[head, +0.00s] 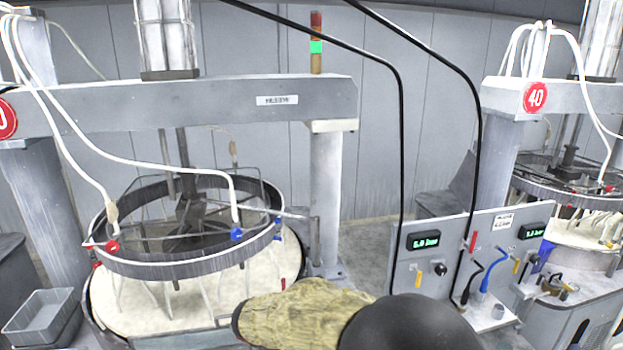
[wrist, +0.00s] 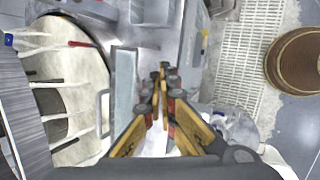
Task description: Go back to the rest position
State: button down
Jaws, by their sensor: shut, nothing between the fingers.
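My gripper (wrist: 160,78) shows in the wrist view with its yellow and dark fingers close together at the tips. It is shut and holds nothing. It points down over a gap beside the pale round platen (wrist: 68,85), which is on the left of that view. In the head view the platen (head: 150,312) lies under a dark metal ring (head: 165,268) at the left. A mottled yellow-brown sleeve and a black rounded part, likely of my arm, cover the bottom middle of the head view; the fingertips do not show there.
A control panel (head: 455,240) with displays, valves and hoses stands right of centre. Black cables hang above it. A second machine (head: 575,190) is at the right. A grey bin (head: 40,316) sits lower left. A white grate (wrist: 243,60) and brown round object (wrist: 295,62) lie right in the wrist view.

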jog(key=s+d+f+m+b, duration=0.4)
jog(key=s+d+m+b, duration=0.3)
jog(key=s+d+b, duration=0.2)
jog(key=s+d+f+m+y+b, duration=0.1)
jog(key=s+d+f+m+b, duration=0.2)
jog(key=s+d+m+b, duration=0.4)
jog(key=s+d+f+m+b, duration=0.4)
jog(key=s+d+m+b, duration=0.3)
jog(key=s+d+b, duration=0.3)
jog(key=s+b, duration=0.2)
jog(key=s, duration=0.2)
jog(key=shift+s+d+f+m+y+b, duration=0.3)
jog(key=shift+d+f+y+b, duration=0.05)
jog(key=shift+y, duration=0.05)
